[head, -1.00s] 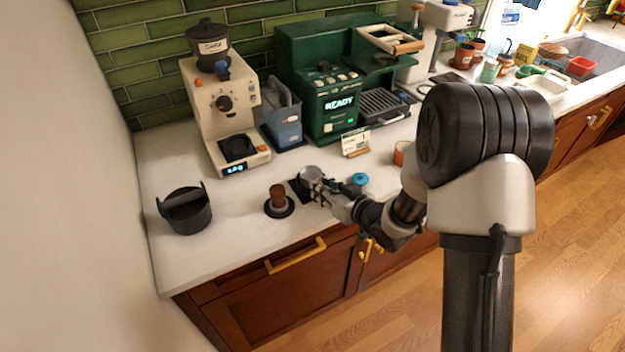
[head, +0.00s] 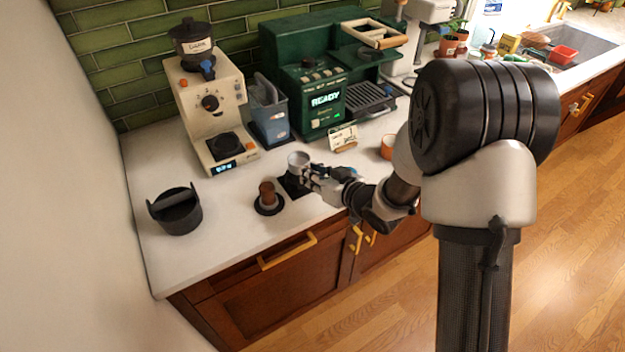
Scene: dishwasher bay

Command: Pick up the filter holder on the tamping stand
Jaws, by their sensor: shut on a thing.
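The filter holder (head: 299,160) is a small round metal basket with a pale rim. It shows in the head view over the dark tamping stand (head: 291,188) on the white counter. My gripper (head: 312,178) reaches in from the right and is shut on the filter holder. The gripper hides the holder's handle. The basket looks raised a little above the stand, though the exact gap is hard to tell.
A brown-handled tamper (head: 268,195) stands on a dark round base just left. A black knock box (head: 176,211) is farther left. The cream grinder (head: 211,110), blue jug (head: 268,112) and green espresso machine (head: 318,75) stand behind. An orange cup (head: 387,147) is at right.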

